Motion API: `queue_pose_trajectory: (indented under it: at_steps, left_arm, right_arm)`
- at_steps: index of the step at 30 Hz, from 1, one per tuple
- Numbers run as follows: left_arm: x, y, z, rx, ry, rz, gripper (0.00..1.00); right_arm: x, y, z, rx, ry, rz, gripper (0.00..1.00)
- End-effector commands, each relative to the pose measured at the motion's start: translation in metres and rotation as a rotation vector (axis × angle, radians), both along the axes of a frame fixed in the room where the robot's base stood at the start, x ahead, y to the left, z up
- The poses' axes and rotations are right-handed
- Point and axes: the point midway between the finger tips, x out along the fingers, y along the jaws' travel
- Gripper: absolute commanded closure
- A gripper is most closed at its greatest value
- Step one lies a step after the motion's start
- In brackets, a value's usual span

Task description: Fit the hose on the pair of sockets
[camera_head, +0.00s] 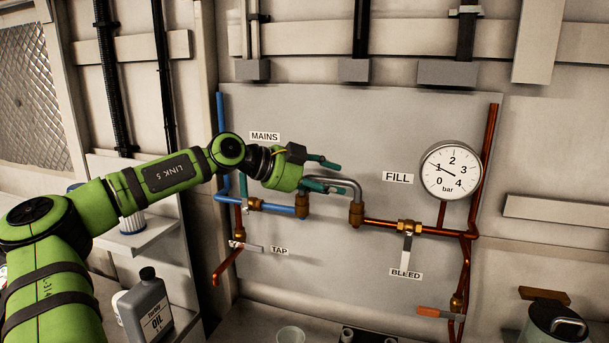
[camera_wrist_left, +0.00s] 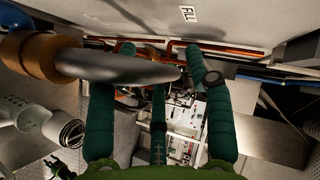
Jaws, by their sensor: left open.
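The hose (camera_head: 345,183) is a short grey bent piece in front of the panel. In the head view its right end comes down to the right brass socket (camera_head: 356,213) on the copper pipe. Its left part runs behind my left gripper's fingers, above the left brass socket (camera_head: 302,206) on the blue pipe; its left end is hidden there. My left gripper (camera_head: 331,174) is open, with teal fingers around or beside the hose. In the left wrist view the hose (camera_wrist_left: 125,67) crosses close to the fingers (camera_wrist_left: 158,75) and meets a brass fitting (camera_wrist_left: 50,66). I cannot tell whether the fingers touch it.
A gauge (camera_head: 451,170), a bleed valve (camera_head: 408,228) and copper pipes are to the right on the panel (camera_head: 330,120). A tap valve (camera_head: 240,241) is below left. An oil bottle (camera_head: 147,305) stands lower left, a cup (camera_head: 291,335) at the bottom. The panel above the hose is clear.

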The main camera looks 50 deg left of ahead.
Motion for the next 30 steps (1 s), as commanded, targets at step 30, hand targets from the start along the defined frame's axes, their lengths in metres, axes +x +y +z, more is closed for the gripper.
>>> queue_pose_trajectory:
  at_steps: [30]
  left_arm:
    - [-0.102,0.039,0.044,-0.003,-0.001,0.001,0.48]
  right_arm:
    - [0.001,0.000,0.000,-0.001,-0.001,0.000,0.60]
